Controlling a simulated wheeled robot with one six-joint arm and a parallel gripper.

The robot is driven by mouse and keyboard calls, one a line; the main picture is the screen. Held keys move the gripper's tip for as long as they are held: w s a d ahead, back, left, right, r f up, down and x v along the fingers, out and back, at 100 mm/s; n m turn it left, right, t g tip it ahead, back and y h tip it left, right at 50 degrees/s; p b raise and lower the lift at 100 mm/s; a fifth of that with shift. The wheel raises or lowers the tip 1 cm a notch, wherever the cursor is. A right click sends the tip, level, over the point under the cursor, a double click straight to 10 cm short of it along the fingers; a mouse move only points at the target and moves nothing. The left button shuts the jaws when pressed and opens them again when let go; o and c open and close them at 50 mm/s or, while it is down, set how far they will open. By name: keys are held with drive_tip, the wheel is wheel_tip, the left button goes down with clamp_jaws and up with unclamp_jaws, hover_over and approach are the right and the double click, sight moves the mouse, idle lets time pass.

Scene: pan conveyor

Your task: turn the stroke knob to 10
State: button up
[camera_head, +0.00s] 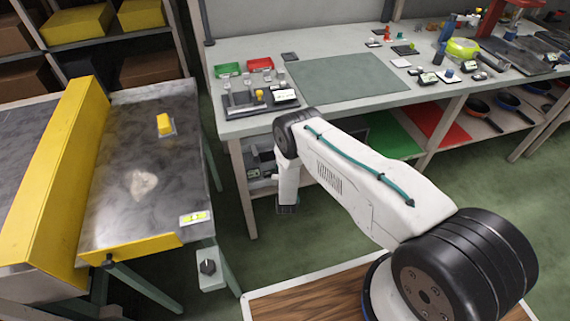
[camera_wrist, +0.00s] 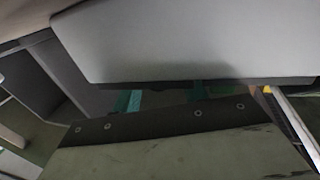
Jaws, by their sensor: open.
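A dark round knob (camera_head: 208,267) sits on a small light grey box at the near right corner of the conveyor (camera_head: 150,243). I take it for the stroke knob, but its markings and setting are too small to read. A small display plate with yellow-green fields (camera_head: 195,217) lies on the conveyor's corner just above it. My gripper (camera_head: 288,209) hangs down at the end of the arm, right of the knob and higher in the picture, clear of it. It is open, with nothing seen in it. I cannot make out the knob in the wrist view.
The workbench (camera_head: 240,127) with trays and small parts is behind my arm. Green floor is free between conveyor and bench. The wrist view shows close grey and dark bolted surfaces.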

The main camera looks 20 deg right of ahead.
drive_tip(key=v, duration=0.7)
drive_tip(key=shift+s, duration=0.35)
drive_tip(key=shift+a, duration=0.1)
